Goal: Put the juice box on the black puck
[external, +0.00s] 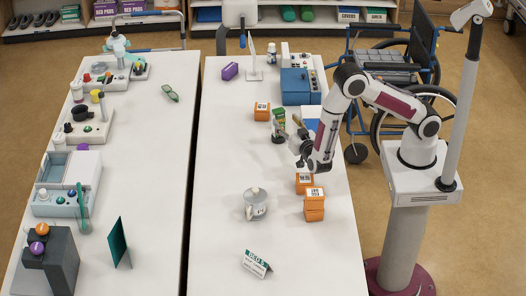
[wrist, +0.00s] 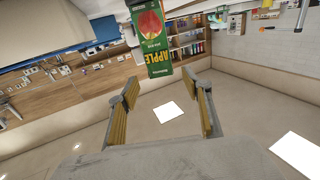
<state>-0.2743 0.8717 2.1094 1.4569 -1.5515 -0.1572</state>
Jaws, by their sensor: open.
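The juice box (external: 278,118), green with a red apple picture, stands upright near the middle of the right table. In the wrist view the juice box (wrist: 152,40) appears upside down at the top, beyond my open fingers and apart from them. A dark round shape that looks like the black puck (external: 279,139) shows at the foot of the box. I cannot tell whether the box rests on it or stands behind it. My gripper (external: 299,150) is open and empty, just right of and nearer than the box. Its two fingers (wrist: 160,108) show in the wrist view with nothing between them.
Orange boxes (external: 314,205) stand below my gripper, and another orange box (external: 262,111) is left of the juice box. A blue case (external: 298,88) stands behind. A lidded mug (external: 256,204) and folded sign (external: 256,263) are toward the front. The table's left side is mostly clear.

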